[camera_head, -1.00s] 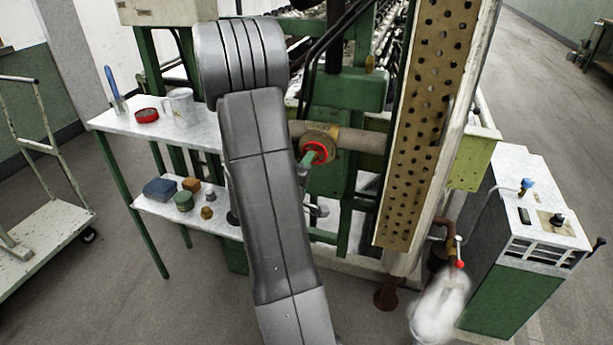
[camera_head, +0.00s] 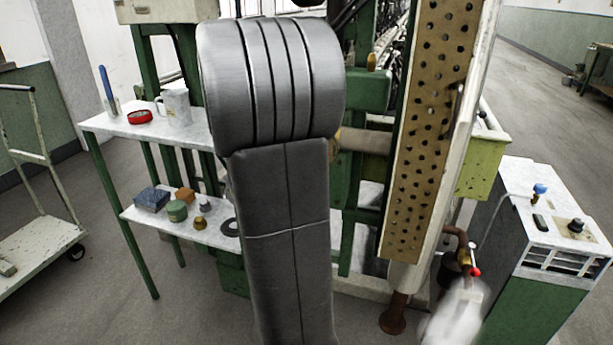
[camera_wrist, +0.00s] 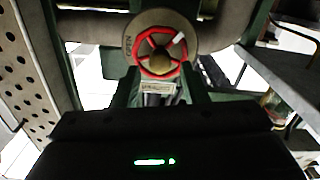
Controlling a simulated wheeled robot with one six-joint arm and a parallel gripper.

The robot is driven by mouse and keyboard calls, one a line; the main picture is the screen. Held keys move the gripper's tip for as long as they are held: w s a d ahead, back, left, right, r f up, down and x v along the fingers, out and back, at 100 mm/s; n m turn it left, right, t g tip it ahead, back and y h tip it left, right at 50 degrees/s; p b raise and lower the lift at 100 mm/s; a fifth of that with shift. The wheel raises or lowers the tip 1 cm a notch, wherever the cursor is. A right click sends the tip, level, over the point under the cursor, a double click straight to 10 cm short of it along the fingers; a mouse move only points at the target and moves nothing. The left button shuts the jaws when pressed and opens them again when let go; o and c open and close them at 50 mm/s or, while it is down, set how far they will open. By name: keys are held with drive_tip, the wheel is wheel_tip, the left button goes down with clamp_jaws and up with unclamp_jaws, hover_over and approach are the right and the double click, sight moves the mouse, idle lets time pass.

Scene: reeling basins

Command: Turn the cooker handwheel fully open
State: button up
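The handwheel (camera_wrist: 144,65) has a red rim, a brass-coloured hub and a pale mark at its upper right. It sits in front of a round lettered flange on a thick pipe. In the head view my arm hides it. In the wrist view my gripper (camera_wrist: 160,82) is below and in front of the wheel. Two dark finger shapes stand apart with a gap between them, and nothing shows held there. The wheel appears beyond the fingertips, and I see no contact. The gripper body fills the bottom of the wrist view.
A perforated panel (camera_head: 432,130) stands right of my arm. A side table (camera_head: 100,122) with a mug (camera_head: 176,106) and a lower shelf of small objects is at left. A red-tipped valve (camera_head: 476,272) with white steam and a green-white cabinet (camera_head: 545,270) are at right.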

drive_tip(key=shift+w+d+m+b, duration=0.25)
drive_tip(key=shift+w+m, duration=0.3)
drive_tip(key=shift+w, duration=0.2)
drive_tip(key=shift+w+d+m+b, duration=0.1)
drive_tip(key=shift+w+d+m, duration=0.1)
drive_tip(key=shift+w+m, duration=0.45)
drive_tip(key=c, duration=0.9)
drive_tip(key=shift+o, duration=0.3)
drive_tip(key=n+p, duration=0.2)
drive_tip(key=shift+r+p, duration=0.3)
drive_tip(key=shift+p, duration=0.1)
drive_tip(key=n+p, duration=0.2)
drive_tip(key=shift+n, duration=0.3)
drive_tip(key=n+p, duration=0.7)
drive_tip(key=n, duration=0.2)
drive_tip(key=n+p, duration=0.4)
drive_tip(key=n, duration=0.2)
drive_tip(key=n+p, duration=0.4)
drive_tip(key=n, duration=0.1)
drive_tip(key=shift+f+n, duration=0.3)
drive_tip(key=shift+n, duration=0.1)
drive_tip(key=o, duration=0.8)
drive_tip(key=shift+o, duration=0.2)
